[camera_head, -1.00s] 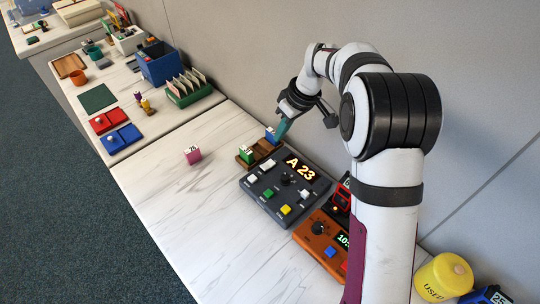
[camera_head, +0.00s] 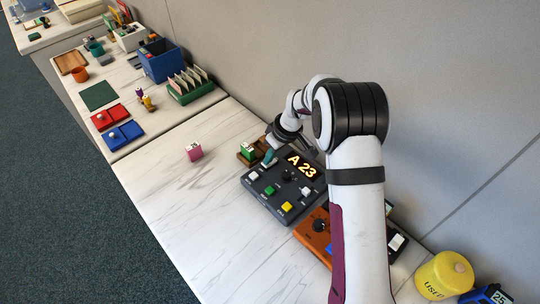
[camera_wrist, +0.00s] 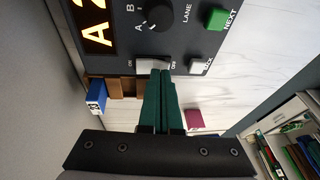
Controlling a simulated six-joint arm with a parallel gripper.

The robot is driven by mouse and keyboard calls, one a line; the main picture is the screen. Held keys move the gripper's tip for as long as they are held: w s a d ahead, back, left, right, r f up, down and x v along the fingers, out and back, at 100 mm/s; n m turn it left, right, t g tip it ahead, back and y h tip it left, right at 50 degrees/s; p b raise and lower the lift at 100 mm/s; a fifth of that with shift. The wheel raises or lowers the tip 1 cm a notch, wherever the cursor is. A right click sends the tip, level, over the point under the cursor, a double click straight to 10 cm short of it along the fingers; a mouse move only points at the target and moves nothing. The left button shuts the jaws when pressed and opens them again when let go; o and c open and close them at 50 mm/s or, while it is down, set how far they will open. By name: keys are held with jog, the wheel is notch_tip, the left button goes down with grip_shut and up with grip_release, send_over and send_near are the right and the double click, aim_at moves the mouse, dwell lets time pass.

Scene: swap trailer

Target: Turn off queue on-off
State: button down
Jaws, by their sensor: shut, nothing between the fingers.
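The queue panel (camera_head: 262,204) is a dark grey box on the white counter, its display (camera_head: 304,166) lit with "A 23". In the wrist view its on-off switch (camera_wrist: 153,62) is a white rocker with "ON" at its left and "OFF" at its right. My gripper (camera_head: 268,159) is over the panel's far left edge. In the wrist view my gripper (camera_wrist: 163,72) has its green fingers together and empty, with the tips at the switch, covering part of its lower side. Whether they touch it I cannot tell.
A lane knob (camera_wrist: 157,17), a green NEXT button (camera_wrist: 217,19) and a white BACK button (camera_wrist: 199,66) sit close by on the panel. A wooden tray with a blue block (camera_wrist: 97,95) lies beside it. An orange device (camera_head: 312,232) stands to the right.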

jog(key=shift+s+a+f, duration=0.25)
jog(key=shift+f, duration=0.15)
jog(key=shift+w+d+r, duration=0.1)
jog(key=shift+w+d, duration=0.5)
jog(key=r, duration=0.1)
jog(key=d+r, duration=0.1)
jog(key=r, duration=0.1)
jog(key=w+r, duration=0.1)
jog(key=r, duration=0.1)
jog(key=shift+d, duration=0.15)
jog(key=v, duration=0.8)
jog(key=shift+s+r, duration=0.15)
jog(key=shift+r, duration=0.2)
